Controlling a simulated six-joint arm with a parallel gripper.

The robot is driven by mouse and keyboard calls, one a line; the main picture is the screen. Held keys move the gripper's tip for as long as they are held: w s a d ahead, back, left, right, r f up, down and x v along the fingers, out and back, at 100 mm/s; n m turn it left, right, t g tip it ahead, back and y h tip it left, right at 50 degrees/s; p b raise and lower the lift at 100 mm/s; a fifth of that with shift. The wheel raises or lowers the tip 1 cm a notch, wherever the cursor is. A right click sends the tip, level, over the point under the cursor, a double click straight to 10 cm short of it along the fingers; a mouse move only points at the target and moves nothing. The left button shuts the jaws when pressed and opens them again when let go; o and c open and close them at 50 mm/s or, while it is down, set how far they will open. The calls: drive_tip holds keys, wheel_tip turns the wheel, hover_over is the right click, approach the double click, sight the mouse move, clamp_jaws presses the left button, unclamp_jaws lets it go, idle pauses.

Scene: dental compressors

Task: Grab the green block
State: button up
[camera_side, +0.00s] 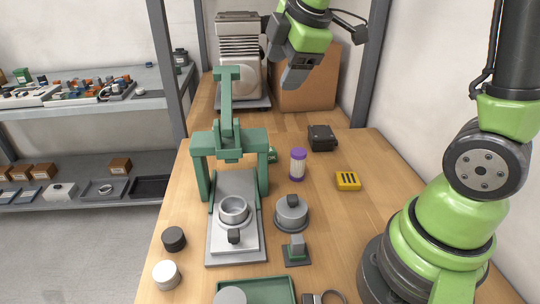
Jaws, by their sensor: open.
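My gripper (296,76) is at the top centre, high above the back of the table, in front of a cardboard box. It is open, with nothing visible in it. A small green piece with a white mark (272,155) shows beside the right post of the green press; the press hides part of it, and I cannot tell if it is a block. A small grey block with a green band (296,247) stands on a dark square base at the front. I cannot tell which is the green block. My gripper is well apart from both.
The green press (230,143) stands left of centre. A purple-capped jar (298,165), yellow block (347,181), black box (321,138) and round grey part (291,213) stand to its right. A green tray (284,284) is at the front. A grey machine (239,50) and cardboard box (318,88) fill the back.

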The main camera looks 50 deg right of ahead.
drive_tip(key=w+d+f+n, duration=0.4)
drive_tip(key=w+f+n, duration=0.1)
drive_tip(key=f+n, duration=0.1)
drive_tip(key=n+g+h, duration=0.1)
drive_tip(key=n+g, duration=0.1)
drive_tip(key=n, duration=0.9)
hover_over(271, 152)
wheel_tip(271, 152, down, 11)
drive_tip(key=shift+f, duration=0.1)
wheel_tip(271, 152, down, 4)
drive_tip(key=shift+d+f, duration=0.1)
drive_tip(key=shift+f, duration=0.8)
drive_tip(key=shift+s+x, duration=0.2)
drive_tip(key=shift+x, duration=2.05)
drive_tip(key=c, duration=1)
